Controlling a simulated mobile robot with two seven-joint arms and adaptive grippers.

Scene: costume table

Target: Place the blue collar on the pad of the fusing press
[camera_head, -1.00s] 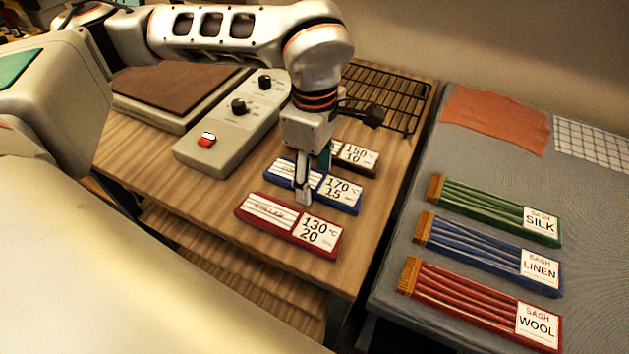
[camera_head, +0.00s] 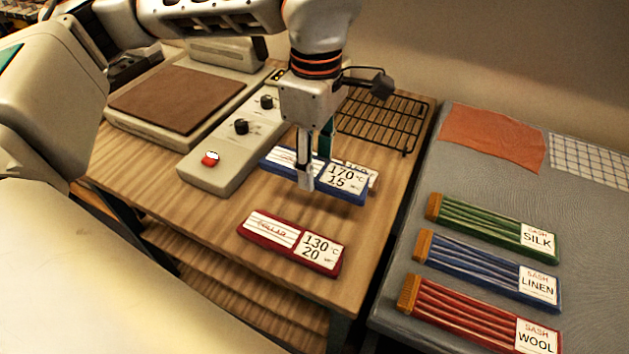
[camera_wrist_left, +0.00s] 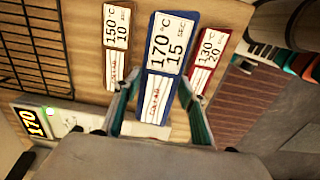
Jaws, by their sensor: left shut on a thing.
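The blue collar (camera_head: 343,179) has a white label reading 170 °C, 15. My left gripper (camera_head: 315,165) is shut on it and holds it above the wooden table. In the left wrist view the blue collar (camera_wrist_left: 166,55) lies between the two fingers of my left gripper (camera_wrist_left: 160,84). The fusing press (camera_head: 187,147) stands to the left, with its brown pad (camera_head: 178,97) bare and facing up. A display (camera_wrist_left: 33,122) reading 170 shows in the left wrist view. My right gripper is not in view.
The red collar (camera_head: 268,230), marked 130, lies at the table's front. A third collar (camera_wrist_left: 116,40), marked 150, is mostly hidden behind the blue one in the head view. A black wire rack (camera_head: 385,118) lies behind. Red, blue and green sashes (camera_head: 480,225) lie on the grey table.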

